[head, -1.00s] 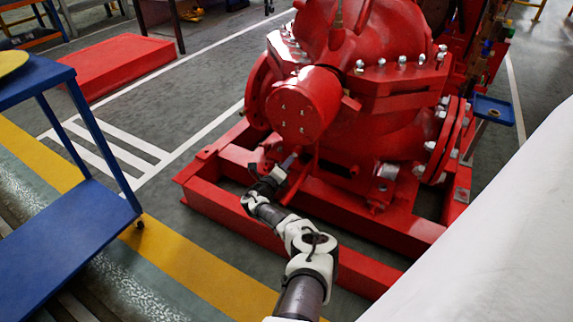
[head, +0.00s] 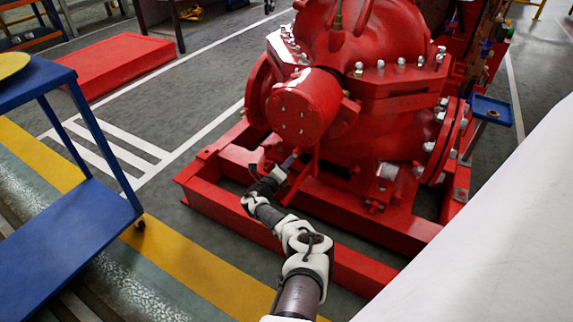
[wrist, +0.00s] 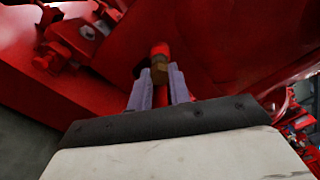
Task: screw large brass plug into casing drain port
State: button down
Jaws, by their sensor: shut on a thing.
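The red pump casing (head: 365,120) stands on a red base frame. My gripper (head: 287,163) reaches low under its round red end, beside the frame. In the wrist view my gripper (wrist: 159,84) has its two pale fingers close together, shut on the brass plug (wrist: 160,72). The plug's brown-gold head shows between the fingertips, pointing toward the red casing. Its far end looks red against the casing. A dark spot (wrist: 141,68) lies just left of the plug; I cannot tell whether it is a hole or shadow. The drain port and any thread contact cannot be made out.
The red base frame rail (head: 260,220) runs close below my arm. A bolted red bracket (wrist: 75,40) is left of the fingers in the wrist view. A blue cart (head: 60,220) stands at left. A white surface (head: 500,230) fills the right. Grey floor lies between.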

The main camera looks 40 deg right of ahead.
jog(key=shift+b+x, duration=0.7)
jog(key=shift+x, duration=0.4)
dwell(0.5)
jog(key=shift+p, duration=0.35)
dwell(0.5)
